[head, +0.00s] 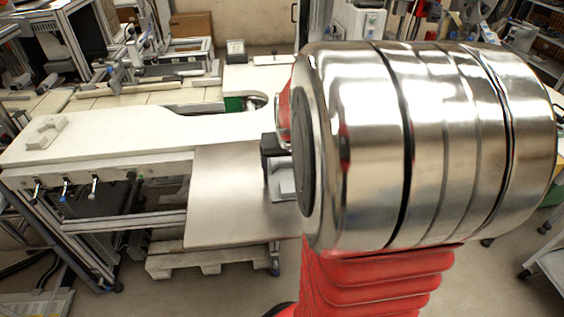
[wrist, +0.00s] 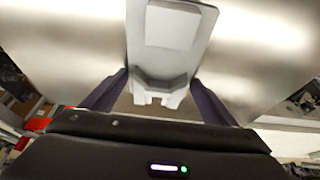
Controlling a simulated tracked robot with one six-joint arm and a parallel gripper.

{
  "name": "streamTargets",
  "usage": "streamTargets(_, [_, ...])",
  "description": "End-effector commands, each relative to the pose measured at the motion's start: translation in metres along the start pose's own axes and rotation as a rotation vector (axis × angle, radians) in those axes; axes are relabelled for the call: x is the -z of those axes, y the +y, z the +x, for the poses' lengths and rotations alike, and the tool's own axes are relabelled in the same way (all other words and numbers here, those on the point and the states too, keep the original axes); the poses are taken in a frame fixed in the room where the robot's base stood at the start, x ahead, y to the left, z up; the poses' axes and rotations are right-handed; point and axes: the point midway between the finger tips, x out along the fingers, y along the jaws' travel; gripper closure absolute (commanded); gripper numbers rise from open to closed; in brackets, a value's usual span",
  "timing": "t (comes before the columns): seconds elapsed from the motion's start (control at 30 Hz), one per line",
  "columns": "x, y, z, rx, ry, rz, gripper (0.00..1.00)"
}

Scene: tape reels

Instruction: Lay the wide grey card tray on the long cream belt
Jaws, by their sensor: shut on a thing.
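The wide grey card tray (wrist: 143,50) shows in the wrist view as a pale grey piece with a raised block and short prongs at its near end. My gripper (wrist: 158,78) is shut on that near end, one dark finger on each side. In the head view a bit of the tray (head: 286,186) shows beside the dark gripper, over or on a bare metal plate; I cannot tell whether it touches. My own shiny arm hides the rest. The long cream belt (head: 150,135) runs across the left, behind and left of the gripper.
The metal plate (head: 225,205) adjoins the belt's front side. A small cream notched piece (head: 40,134) lies on the belt's left end. Levers (head: 92,188) stick out along the belt's front. The middle of the belt is clear. A wooden pallet (head: 205,260) is below.

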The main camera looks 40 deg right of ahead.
Motion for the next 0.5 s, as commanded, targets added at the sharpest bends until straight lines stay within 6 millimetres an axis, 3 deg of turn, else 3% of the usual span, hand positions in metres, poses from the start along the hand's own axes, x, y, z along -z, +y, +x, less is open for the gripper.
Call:
streamTargets(0.17, [-0.0005,0.0003,0.0012,0.0,0.0,0.001,0.46])
streamTargets(0.2, [-0.0007,0.0003,0.0017,0.0,0.0,0.001,0.19])
streamTargets(0.5, [-0.0005,0.0006,0.0014,0.0,0.0,0.001,0.01])
